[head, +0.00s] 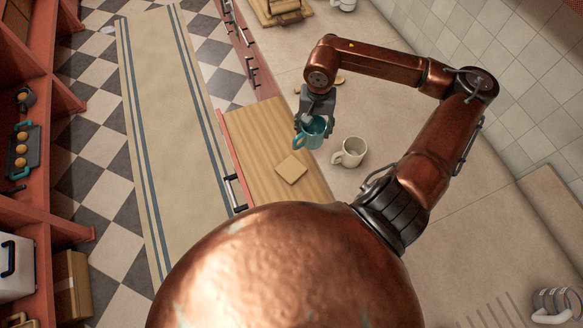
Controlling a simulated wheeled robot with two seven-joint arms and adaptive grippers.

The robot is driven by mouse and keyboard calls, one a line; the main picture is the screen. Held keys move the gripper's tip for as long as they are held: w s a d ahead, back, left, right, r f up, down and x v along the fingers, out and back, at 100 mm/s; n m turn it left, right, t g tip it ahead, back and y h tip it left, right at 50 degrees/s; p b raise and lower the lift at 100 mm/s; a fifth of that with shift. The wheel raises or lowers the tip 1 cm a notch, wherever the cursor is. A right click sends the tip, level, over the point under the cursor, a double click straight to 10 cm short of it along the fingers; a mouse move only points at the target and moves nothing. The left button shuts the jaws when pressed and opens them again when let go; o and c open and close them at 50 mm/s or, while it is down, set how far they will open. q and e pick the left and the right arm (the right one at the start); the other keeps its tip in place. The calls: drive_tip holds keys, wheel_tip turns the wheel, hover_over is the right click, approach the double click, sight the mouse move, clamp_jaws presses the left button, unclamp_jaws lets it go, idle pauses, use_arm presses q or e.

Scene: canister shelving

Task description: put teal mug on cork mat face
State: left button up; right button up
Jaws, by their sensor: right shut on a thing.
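The teal mug (311,136) is in the head view, at the right edge of the wooden board. My right gripper (313,120) is shut on its rim from above. The mug looks upright; I cannot tell whether its base touches anything. A small square tan mat (291,170), which looks like the cork mat, lies flat on the board, below and left of the mug. Its face is bare. My left gripper is not in view.
A cream mug (349,153) stands on the counter just right of the teal mug. The wooden board (258,150) has bare room left of the mat. Small yellowish round things (339,80) lie behind the gripper. A tiled wall (510,60) bounds the counter on the right.

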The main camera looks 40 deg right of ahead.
drive_tip(key=w+a+f+n+b, duration=0.15)
drive_tip(key=a+n, duration=0.25)
drive_tip(key=a, duration=0.4)
drive_tip(key=w+a+f+n+b, duration=0.1)
drive_tip(key=w+a+f+n, duration=0.15)
drive_tip(key=a, duration=0.65)
drive_tip(key=s+r+m+p, duration=0.3)
drive_tip(key=s+r+m, duration=0.25)
drive_tip(key=s, duration=0.85)
hover_over(291, 169)
wheel_tip(291, 169, down, 12)
drive_tip(key=shift+r+p, duration=0.1)
drive_tip(key=shift+p, duration=0.3)
drive_tip(key=shift+f, duration=0.35)
